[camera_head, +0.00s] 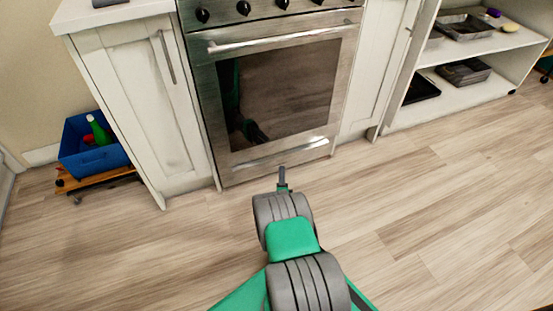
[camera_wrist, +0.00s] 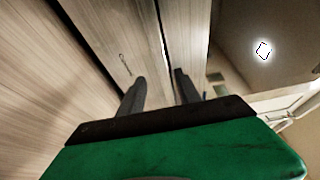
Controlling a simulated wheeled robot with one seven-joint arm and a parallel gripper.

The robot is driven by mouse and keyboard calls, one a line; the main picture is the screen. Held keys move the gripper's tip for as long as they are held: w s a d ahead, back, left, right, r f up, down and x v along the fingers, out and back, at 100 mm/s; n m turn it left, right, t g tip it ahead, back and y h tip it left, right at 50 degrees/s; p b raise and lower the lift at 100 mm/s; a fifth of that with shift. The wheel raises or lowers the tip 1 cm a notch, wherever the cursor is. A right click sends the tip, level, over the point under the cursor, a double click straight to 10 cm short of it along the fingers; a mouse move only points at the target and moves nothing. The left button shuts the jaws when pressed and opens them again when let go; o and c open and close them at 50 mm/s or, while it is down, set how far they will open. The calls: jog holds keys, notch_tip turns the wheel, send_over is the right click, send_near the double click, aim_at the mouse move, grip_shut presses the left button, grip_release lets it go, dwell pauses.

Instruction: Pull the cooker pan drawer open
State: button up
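The steel cooker (camera_head: 215,100) stands between white cabinets. Its pan drawer (camera_head: 275,170) is the low strip beneath the oven door (camera_head: 280,90) and looks flush with the cooker front. A pale horizontal handle (camera_head: 262,158) runs along the drawer. My gripper (camera_head: 283,172) is low in front of the drawer, near the middle of the handle; I cannot tell whether it touches. In the wrist view my gripper (camera_wrist: 159,82) has two dark fingers standing apart, with nothing clearly held between them. The handle is not clearly made out in the wrist view.
An oven door handle (camera_head: 275,38) lies higher up. A blue crate (camera_head: 90,150) sits on a wooden dolly at the left. An open white shelf unit (camera_head: 462,95) with trays stands at the right. The wooden floor (camera_head: 440,220) in front is clear.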

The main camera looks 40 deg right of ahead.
jog(key=b+x, duration=0.5)
jog(key=x, duration=0.2)
jog(key=shift+d, duration=0.2)
jog(key=shift+w, duration=0.1)
grip_shut()
jog(key=shift+f, duration=0.1)
dwell(0.9)
